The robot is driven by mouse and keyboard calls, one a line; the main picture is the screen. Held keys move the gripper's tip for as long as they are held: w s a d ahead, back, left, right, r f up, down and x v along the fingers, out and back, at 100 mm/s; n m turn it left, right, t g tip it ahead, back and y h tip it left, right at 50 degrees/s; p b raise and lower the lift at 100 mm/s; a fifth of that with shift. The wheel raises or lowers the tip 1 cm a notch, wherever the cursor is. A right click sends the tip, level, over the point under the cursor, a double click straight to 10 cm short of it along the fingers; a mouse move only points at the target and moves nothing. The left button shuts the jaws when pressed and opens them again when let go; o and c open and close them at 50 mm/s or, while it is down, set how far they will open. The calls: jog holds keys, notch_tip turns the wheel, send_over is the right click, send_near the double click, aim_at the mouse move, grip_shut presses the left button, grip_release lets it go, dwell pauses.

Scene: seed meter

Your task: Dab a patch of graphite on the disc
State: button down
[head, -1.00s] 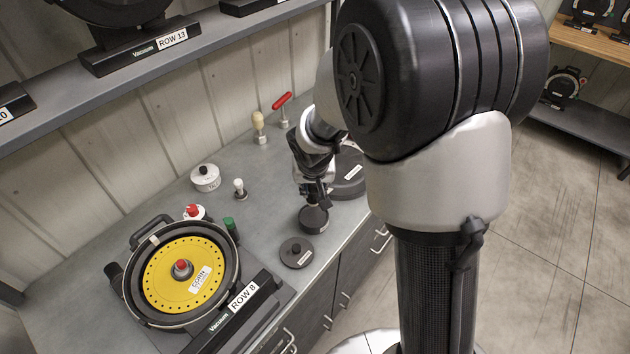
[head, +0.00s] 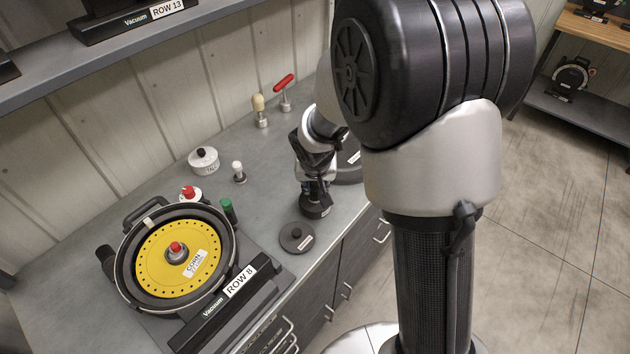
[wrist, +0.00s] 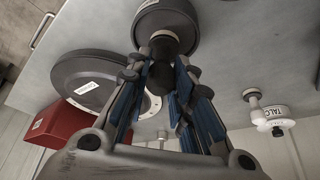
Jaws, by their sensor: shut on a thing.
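The yellow disc (head: 168,268), labelled CORN, sits in the open black round housing of the ROW 8 meter, with a red-topped hub at its centre. My gripper (head: 316,188) is down by the dark round pot (head: 316,209) to the right of the meter. In the wrist view my gripper (wrist: 163,68) is shut on the dark handle of a dauber (wrist: 164,42), whose pale end is at the pot (wrist: 166,15). I cannot tell how deep the dauber's end sits. A dark knobbed lid (head: 297,238) lies on the bench beside the pot.
A white talc pot (head: 204,161), a white-knobbed dauber (head: 239,173), a red-capped container (head: 189,194) and a green-capped bottle (head: 228,209) stand near the meter. A beige-handled tool (head: 259,110) and a red-handled tool (head: 285,92) stand behind. A large dark round case (head: 349,166) is right of my gripper.

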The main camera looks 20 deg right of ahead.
jog(key=shift+s+f+b, duration=0.1)
jog(key=shift+f+b, duration=0.5)
jog(key=shift+b, duration=0.2)
dwell(2.2)
jog(key=shift+r, duration=0.1)
jog(key=shift+r+p, duration=2.7)
jog(key=shift+r, duration=0.8)
jog(key=s+f+n+y, duration=0.1)
jog(key=s+f, duration=0.3)
jog(key=s, duration=0.4)
jog(key=shift+n+b, duration=0.45)
jog(key=shift+n, duration=0.35)
